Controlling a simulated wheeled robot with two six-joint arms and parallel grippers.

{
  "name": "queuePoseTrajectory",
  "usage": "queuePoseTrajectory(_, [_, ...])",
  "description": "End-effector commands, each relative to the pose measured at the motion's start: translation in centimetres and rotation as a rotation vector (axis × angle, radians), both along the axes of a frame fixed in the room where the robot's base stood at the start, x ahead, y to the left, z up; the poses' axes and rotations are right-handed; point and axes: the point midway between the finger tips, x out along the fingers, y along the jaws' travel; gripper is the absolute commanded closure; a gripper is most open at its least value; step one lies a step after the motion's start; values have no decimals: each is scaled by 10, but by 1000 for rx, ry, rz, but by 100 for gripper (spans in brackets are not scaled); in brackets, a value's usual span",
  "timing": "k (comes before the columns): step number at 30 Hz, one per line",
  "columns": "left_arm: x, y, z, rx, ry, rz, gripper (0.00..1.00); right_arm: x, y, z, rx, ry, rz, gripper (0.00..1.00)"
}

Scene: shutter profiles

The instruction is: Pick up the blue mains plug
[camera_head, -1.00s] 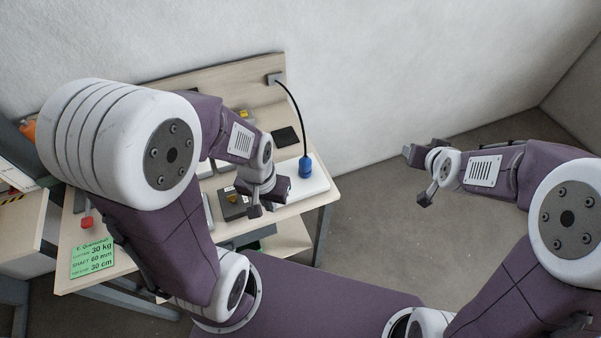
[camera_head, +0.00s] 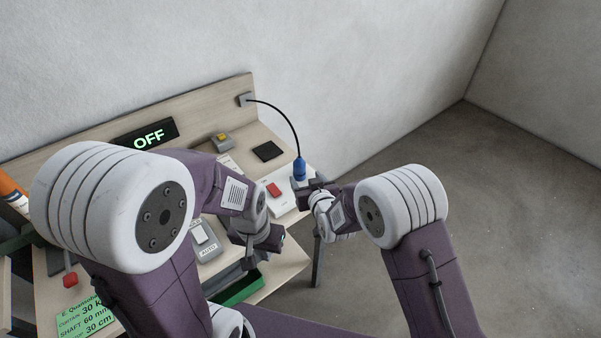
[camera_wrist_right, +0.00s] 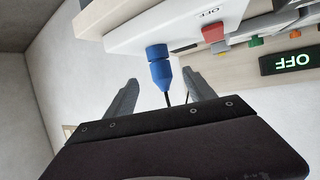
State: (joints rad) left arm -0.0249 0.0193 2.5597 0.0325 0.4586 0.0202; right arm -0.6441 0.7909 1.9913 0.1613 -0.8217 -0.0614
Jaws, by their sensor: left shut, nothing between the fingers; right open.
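The blue mains plug (camera_head: 299,168) stands upright at the right end of the bench, on a white block with a red switch. A black cable arcs from its top to the backboard. The plug (camera_wrist_right: 159,68) also shows in the right wrist view, ahead of my open right fingers (camera_wrist_right: 157,98) and between their lines, with its cable running back between them. In the head view my right gripper (camera_head: 312,188) is just in front of the plug, partly hidden by its own wrist. My left gripper (camera_head: 262,240) is shut and empty over the bench front, left of the plug.
The white block (camera_head: 285,205) carries a red switch (camera_head: 273,189). A display reading OFF (camera_head: 149,135), a yellow-topped grey box (camera_head: 221,141), a dark pad (camera_head: 268,151) and a grey AUTO switch (camera_head: 205,240) are on the bench. Open floor lies to the right.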

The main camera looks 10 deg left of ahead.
Motion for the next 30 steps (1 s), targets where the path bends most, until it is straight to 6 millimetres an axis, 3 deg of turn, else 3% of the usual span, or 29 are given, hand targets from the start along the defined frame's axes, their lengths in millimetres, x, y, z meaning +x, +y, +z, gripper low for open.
queuePoseTrajectory(9, [0, 0, 8, 0, 0, 0, 100, 28, 15, -11, 0, -1, 0, 37])
queuePoseTrajectory(15, [0, 0, 10, 0, 0, 0, 100, 35, 19, -14, 0, 0, -1, 37])
queuePoseTrajectory(24, [0, 0, 18, 0, 0, 0, 100, 71, 37, -31, 0, 0, -1, 37])
queuePoseTrajectory(30, [0, 0, 18, 0, 0, 0, 100, 75, 39, -33, 0, 0, -1, 37])
